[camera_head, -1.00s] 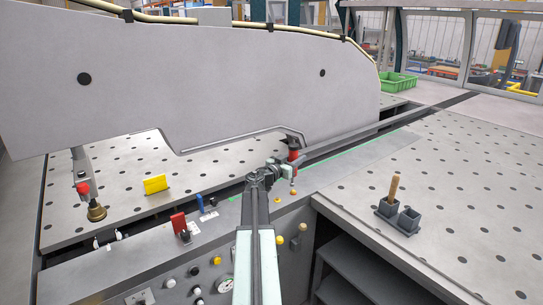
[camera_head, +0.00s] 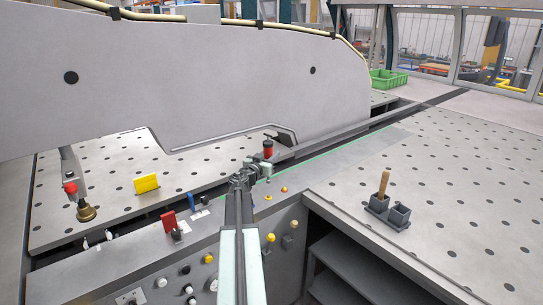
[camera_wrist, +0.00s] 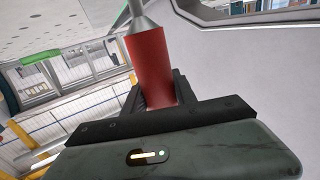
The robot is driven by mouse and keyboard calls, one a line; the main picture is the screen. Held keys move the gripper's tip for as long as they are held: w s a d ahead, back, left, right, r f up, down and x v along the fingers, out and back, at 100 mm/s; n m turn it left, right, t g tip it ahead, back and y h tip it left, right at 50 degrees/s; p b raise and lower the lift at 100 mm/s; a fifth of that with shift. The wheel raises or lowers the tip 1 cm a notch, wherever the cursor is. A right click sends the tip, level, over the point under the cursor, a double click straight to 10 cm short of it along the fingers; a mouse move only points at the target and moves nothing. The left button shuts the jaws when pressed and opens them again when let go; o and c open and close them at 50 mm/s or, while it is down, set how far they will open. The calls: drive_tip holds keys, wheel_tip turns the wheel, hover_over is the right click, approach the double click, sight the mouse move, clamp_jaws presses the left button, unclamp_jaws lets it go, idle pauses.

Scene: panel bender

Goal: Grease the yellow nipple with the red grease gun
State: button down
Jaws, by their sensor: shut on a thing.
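The red grease gun (camera_head: 268,151) is upright in my gripper (camera_head: 263,166), above the machine's front strip and in front of the big grey beam. In the wrist view the red barrel (camera_wrist: 152,62) stands between the dark fingers, with a grey metal end above it; its far tip is cut off by the frame. Small yellow-orange domes sit on the strip below and right of my gripper: one (camera_head: 284,190) and another (camera_head: 267,197). Yellow knobs are lower on the front panel. I cannot tell which one is the nipple. The gun is apart from all of them.
The grey beam (camera_head: 215,85) hangs over the perforated table. A red-topped brass fitting (camera_head: 86,212), a yellow plate (camera_head: 146,184) and a red block (camera_head: 168,221) stand to the left. Twin dark cups (camera_head: 400,217), one holding a wooden handle (camera_head: 384,183), stand on the right table.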

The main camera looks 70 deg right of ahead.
drive_tip(key=shift+f+b, duration=2.55)
drive_tip(key=shift+f, duration=0.2)
drive_tip(key=shift+s+f+b, duration=0.1)
drive_tip(key=shift+f+b, duration=0.45)
wheel_tip(320, 180, up, 7)
drive_tip(key=p, duration=0.7)
idle(0.5)
